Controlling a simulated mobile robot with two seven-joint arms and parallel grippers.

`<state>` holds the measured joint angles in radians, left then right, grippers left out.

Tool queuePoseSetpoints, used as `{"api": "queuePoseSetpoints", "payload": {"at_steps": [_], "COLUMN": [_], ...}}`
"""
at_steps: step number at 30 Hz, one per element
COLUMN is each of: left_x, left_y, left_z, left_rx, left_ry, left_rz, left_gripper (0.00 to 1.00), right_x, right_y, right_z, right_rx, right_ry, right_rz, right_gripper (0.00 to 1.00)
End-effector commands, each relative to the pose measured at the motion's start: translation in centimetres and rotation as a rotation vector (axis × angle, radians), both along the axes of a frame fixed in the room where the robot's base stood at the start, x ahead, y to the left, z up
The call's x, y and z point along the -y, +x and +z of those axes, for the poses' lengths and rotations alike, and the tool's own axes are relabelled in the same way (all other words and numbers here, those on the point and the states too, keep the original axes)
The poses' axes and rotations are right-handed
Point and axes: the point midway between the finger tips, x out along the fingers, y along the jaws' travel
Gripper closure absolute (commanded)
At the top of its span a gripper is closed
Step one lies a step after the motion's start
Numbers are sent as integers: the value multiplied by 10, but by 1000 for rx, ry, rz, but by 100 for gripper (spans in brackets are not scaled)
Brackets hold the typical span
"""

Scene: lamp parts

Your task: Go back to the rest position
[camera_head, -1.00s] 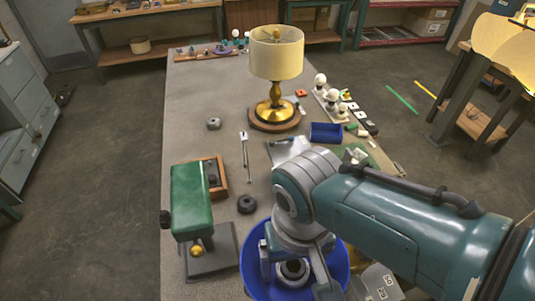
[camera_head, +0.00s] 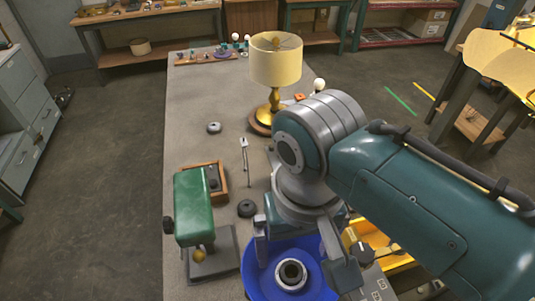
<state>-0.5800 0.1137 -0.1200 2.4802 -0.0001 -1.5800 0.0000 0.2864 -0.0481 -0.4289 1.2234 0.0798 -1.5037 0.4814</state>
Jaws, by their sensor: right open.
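My right gripper (camera_head: 303,262) is open, its two fingers spread over the blue bowl (camera_head: 258,284) near the front of the table. A grey ring-shaped part (camera_head: 290,274) lies in the bowl, below and between the fingers; nothing shows held in them. My right arm comes in from the right and hides part of the table's right side. The lamp (camera_head: 276,62), with a cream shade and brass stem, stands upright on a round wooden base behind my arm. My left gripper is not in view.
A green press-like tool (camera_head: 193,207) stands at the front left of the table. A wooden tray (camera_head: 220,178), a dark ring (camera_head: 246,208) and a thin metal tool (camera_head: 245,155) lie nearby. The table's left middle (camera_head: 195,100) is mostly clear.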

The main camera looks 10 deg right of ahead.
Motion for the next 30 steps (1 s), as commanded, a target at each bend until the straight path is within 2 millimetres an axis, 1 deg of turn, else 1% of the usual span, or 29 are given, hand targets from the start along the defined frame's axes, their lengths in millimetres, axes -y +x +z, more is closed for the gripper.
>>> {"api": "queuePoseSetpoints", "payload": {"at_steps": [5, 8, 10, 14, 18, 21, 25, 27, 30], "left_x": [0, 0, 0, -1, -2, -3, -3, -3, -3], "left_y": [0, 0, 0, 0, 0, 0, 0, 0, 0], "left_z": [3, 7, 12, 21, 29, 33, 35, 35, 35], "left_rx": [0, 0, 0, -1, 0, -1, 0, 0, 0], "left_ry": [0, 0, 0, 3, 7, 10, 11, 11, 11], "left_rz": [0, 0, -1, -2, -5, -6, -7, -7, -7], "left_gripper": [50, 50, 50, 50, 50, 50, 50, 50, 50], "right_x": [1, 5, 11, 34, 63, 79, 92, 94, 95], "right_y": [-5, -17, -31, -60, -90, -106, -118, -120, -121], "right_z": [10, 17, 25, 51, 87, 112, 133, 138, 140], "right_rx": [5, 27, 56, 133, 217, 263, 300, 309, 313], "right_ry": [9, 35, 58, 74, 47, 17, -13, -21, -24], "right_rz": [5, 24, 44, 89, 147, 185, 219, 229, 233], "right_gripper": [2, 2, 2, 2, 2, 2, 2, 2, 2]}}
